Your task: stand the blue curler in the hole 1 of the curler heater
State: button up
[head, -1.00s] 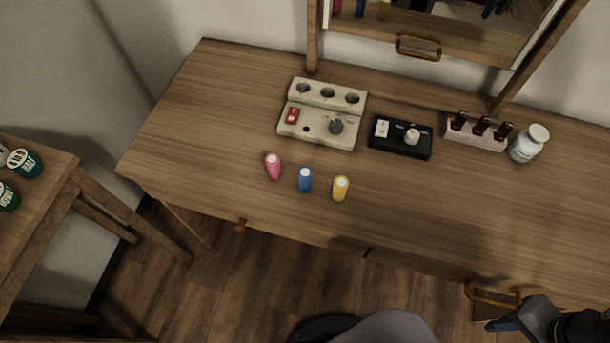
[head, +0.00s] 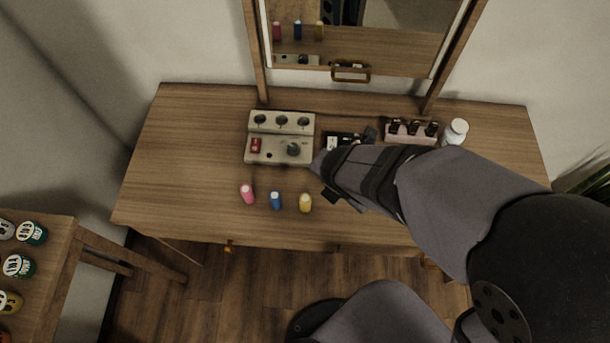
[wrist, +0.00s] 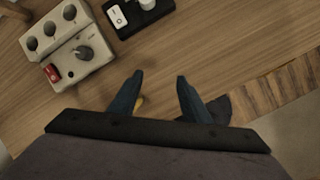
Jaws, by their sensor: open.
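The blue curler (head: 275,200) stands upright on the desk, between a pink curler (head: 247,194) and a yellow curler (head: 305,203). The cream curler heater (head: 268,156) stands behind them, with a row of three round holes along its back that look empty. It also shows in the wrist view (wrist: 84,68) at the upper left, with its red switch and dark knob. My gripper (wrist: 159,78) is open and empty above the desk, right of the heater. A sliver of yellow shows beside its left finger. The blue curler is hidden in the wrist view.
A black box with a white knob (wrist: 133,18) stands right of the heater, partly behind my arm in the head view. A pink holder with dark bottles (head: 408,138) and a white bottle (head: 456,132) stand farther right. The desk's left side (head: 180,165) is clear.

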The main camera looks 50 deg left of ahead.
aim_at(275, 197)
jog(key=s+a+r+n+y+p, duration=0.1)
jog(key=s+a+n, duration=0.35)
jog(key=s, duration=0.25)
jog(key=s+a+r+n+y+p, duration=0.1)
jog(key=s+a+n+p, duration=0.15)
jog(key=s+n, duration=0.35)
jog(key=shift+g, duration=0.4)
jog(key=shift+b+x, duration=1.6)
jog(key=shift+x, duration=2.15)
jog(key=shift+s, duration=0.15)
jog(key=shift+c, duration=0.6)
grip_shut()
